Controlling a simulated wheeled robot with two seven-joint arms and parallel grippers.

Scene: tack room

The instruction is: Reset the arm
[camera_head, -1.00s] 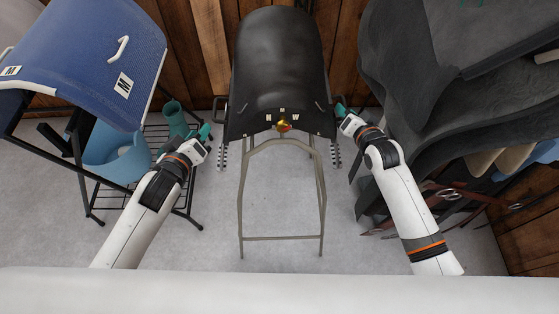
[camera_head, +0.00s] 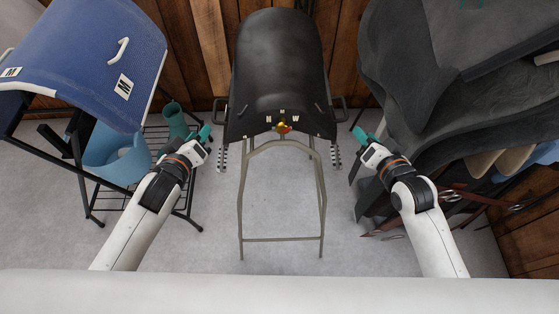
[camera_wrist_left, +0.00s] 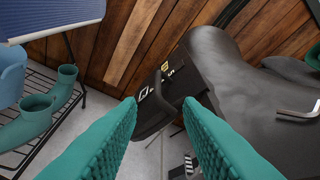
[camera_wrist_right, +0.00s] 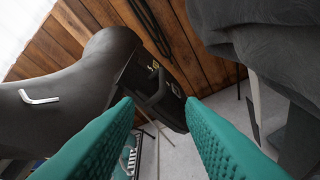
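My left gripper (camera_head: 203,135) is to the left of the black saddle-shaped cover (camera_head: 280,62) on its metal stand, apart from it. In the left wrist view its teal fingers (camera_wrist_left: 160,115) are spread with nothing between them. My right gripper (camera_head: 362,138) is to the right of the stand, apart from the cover. In the right wrist view its teal fingers (camera_wrist_right: 160,112) are also spread and empty. A dark case with a handle shows beyond the fingers in both wrist views, (camera_wrist_left: 185,85) and (camera_wrist_right: 150,88).
A rack with a blue pad (camera_head: 85,60) and light blue bucket (camera_head: 115,155) stands left, with teal boots (camera_head: 175,118) on its wire shelf. Dark grey blankets (camera_head: 430,90) hang at the right, near my right arm. The floor around the metal stand (camera_head: 282,239) is clear.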

